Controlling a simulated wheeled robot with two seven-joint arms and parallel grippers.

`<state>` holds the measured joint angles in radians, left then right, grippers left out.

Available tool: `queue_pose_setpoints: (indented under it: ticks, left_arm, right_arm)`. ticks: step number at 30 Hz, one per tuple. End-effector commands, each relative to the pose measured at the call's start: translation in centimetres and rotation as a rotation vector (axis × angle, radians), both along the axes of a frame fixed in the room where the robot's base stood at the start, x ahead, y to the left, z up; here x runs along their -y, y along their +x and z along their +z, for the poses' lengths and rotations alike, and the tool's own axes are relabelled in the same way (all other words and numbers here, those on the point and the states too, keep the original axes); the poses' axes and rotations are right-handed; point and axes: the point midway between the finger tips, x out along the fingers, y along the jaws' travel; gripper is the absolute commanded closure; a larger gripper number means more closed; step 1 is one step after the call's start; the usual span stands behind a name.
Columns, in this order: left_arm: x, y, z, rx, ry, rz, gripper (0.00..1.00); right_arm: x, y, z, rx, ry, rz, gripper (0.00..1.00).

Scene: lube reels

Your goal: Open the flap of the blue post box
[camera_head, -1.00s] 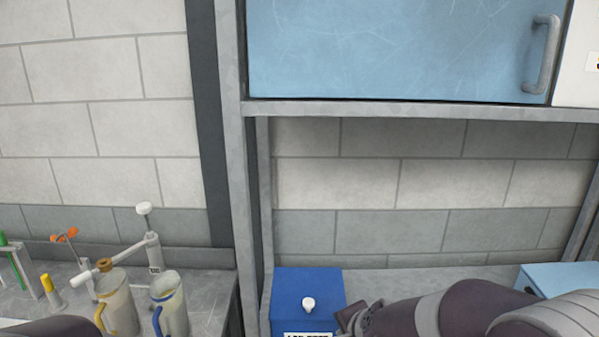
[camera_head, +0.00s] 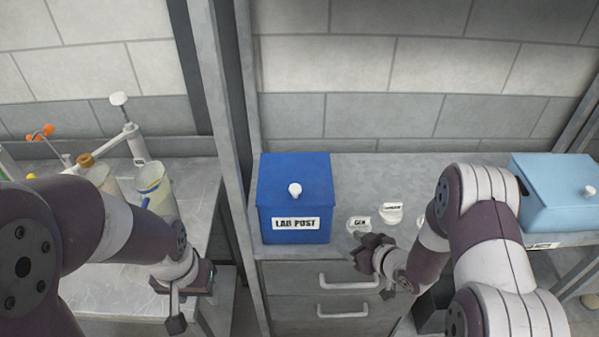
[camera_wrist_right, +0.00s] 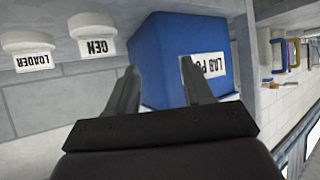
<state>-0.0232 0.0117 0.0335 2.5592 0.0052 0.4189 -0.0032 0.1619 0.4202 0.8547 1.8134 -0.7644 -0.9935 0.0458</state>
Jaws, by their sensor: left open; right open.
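The blue post box (camera_head: 294,205) stands on the grey counter, with a "LAB POST" label on its front and a white knob (camera_head: 295,189) on its sloped top flap. The flap looks closed. In the right wrist view the box (camera_wrist_right: 180,45) shows beyond the fingers, upside down, with its label partly hidden by a finger. My right gripper (camera_head: 362,250) is open and empty, to the right of the box and near the counter's front edge; its spread fingers also show in the wrist view (camera_wrist_right: 158,80). My left gripper (camera_head: 180,305) is open and low at the left, away from the box.
White-lidded items labelled GEN (camera_head: 358,224) and LOADER (camera_wrist_right: 28,45) sit right of the box. A light blue box (camera_head: 560,195) stands at the far right. A grey upright post (camera_head: 225,150) is close left of the blue box. Jugs (camera_head: 158,190) stand on the left bench.

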Motion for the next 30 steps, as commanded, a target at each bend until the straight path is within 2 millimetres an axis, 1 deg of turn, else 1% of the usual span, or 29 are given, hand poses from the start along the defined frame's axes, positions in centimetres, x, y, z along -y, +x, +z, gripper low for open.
queue_pose_setpoints:
  ticks: [1,2,3,4,6,9,11,13,18,21,27,30]
  left_arm:
    - [0.0,0.0,0.0,0.0,0.0,0.0,0.48]
    - [0.0,0.0,0.0,0.0,0.0,0.0,0.48]
    - [0.0,0.0,0.0,0.0,0.0,0.0,0.48]
    - [0.0,0.0,0.0,0.0,0.0,0.0,0.48]
    - [0.0,0.0,0.0,0.0,0.0,0.0,0.48]
    - [0.0,0.0,0.2,0.0,0.0,0.0,0.48]
    - [0.0,0.0,0.6,0.0,0.0,0.0,0.48]
    - [0.0,0.0,1.2,0.0,0.0,0.0,0.48]
    - [0.0,0.0,2.8,0.0,0.0,0.0,0.48]
    - [0.0,0.0,3.4,0.0,0.0,0.0,0.48]
    - [0.0,0.0,4.1,0.0,0.0,0.0,0.48]
    - [0.0,0.0,4.2,0.0,0.0,0.0,0.48]
  right_arm:
    - [-1.7,0.6,1.7,0.115,0.09,0.065,0.49]
    - [-2.7,0.8,3.2,0.185,0.142,0.102,0.49]
    - [-3.5,1.1,5.1,0.266,0.203,0.141,0.49]
    - [-4.0,1.2,6.4,0.314,0.24,0.164,0.49]
    - [-4.6,1.1,8.4,0.384,0.303,0.195,0.49]
    - [-5.0,1.2,9.5,0.42,0.341,0.201,0.49]
    - [-5.6,1.7,9.8,0.423,0.344,0.202,0.49]
    - [-6.6,2.7,9.9,0.421,0.343,0.203,0.49]
    - [-9.7,5.8,10.0,0.422,0.342,0.202,0.49]
    - [-11.3,7.4,9.9,0.421,0.341,0.201,0.49]
    - [-13.1,9.4,9.7,0.422,0.341,0.198,0.49]
    - [-13.5,9.8,9.5,0.42,0.341,0.198,0.49]
